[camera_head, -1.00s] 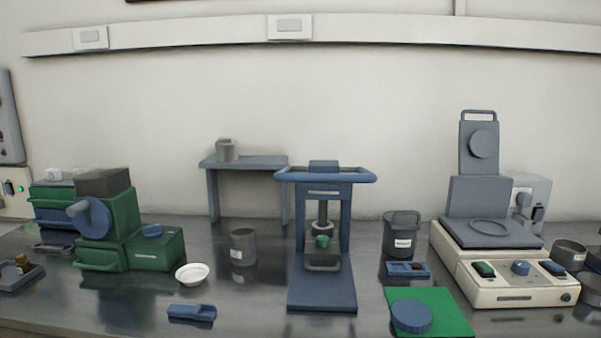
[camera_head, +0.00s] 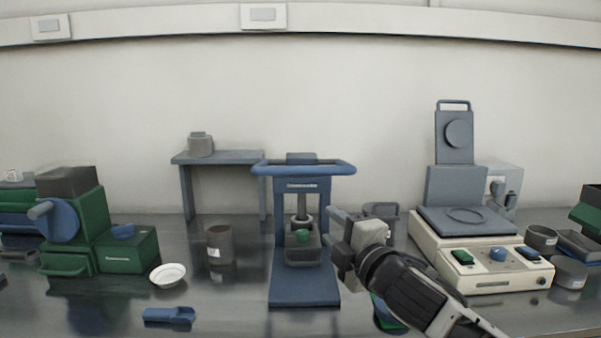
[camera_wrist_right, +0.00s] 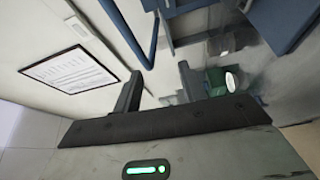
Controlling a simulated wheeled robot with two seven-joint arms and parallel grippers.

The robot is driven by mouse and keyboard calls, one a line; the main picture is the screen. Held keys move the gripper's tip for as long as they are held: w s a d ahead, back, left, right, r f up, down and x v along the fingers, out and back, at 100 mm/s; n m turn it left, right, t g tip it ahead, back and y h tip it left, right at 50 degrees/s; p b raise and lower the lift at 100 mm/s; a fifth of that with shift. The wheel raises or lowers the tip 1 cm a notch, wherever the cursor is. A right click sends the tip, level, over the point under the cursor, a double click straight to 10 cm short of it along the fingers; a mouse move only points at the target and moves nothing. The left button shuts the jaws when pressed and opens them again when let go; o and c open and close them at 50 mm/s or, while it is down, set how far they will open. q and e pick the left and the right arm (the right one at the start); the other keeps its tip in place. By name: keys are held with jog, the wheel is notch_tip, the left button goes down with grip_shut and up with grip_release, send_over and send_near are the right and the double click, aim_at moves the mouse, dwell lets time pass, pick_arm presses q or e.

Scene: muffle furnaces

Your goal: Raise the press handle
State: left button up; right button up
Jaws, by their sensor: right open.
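The blue press (camera_head: 304,290) stands upright on the bench, near the middle of the head view. Its wide blue handle (camera_head: 303,170) runs level across the top, with rounded ends. A small green piece (camera_head: 303,236) sits inside the press below the ram. My right gripper (camera_head: 340,240) is open and empty beside the press's right side, lower than the handle and apart from it. In the right wrist view, the two dark fingers are spread. A curved blue bar passes beyond them there; I cannot tell surely whether it is the handle. My left gripper is not in view.
A white dish (camera_head: 168,274), a blue scoop (camera_head: 169,315) and a grey cup (camera_head: 219,245) lie left of the press. A blue stand (camera_head: 226,157) is behind. A cream-coloured device (camera_head: 485,270) stands at right. My right arm partly hides items right of the press.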

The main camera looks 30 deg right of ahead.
jog(key=n+t, duration=0.1)
send_near(306, 172)
jog(key=shift+h, duration=0.4)
jog(key=w+p, duration=0.1)
jog(key=w, duration=0.2)
jog(key=w+d+r+p, duration=0.1)
jog(key=w, duration=0.3)
jog(key=w+p, duration=0.1)
jog(key=w, duration=0.3)
jog(key=shift+w+d+r, duration=0.15)
jog(key=shift+r, duration=0.05)
grip_shut()
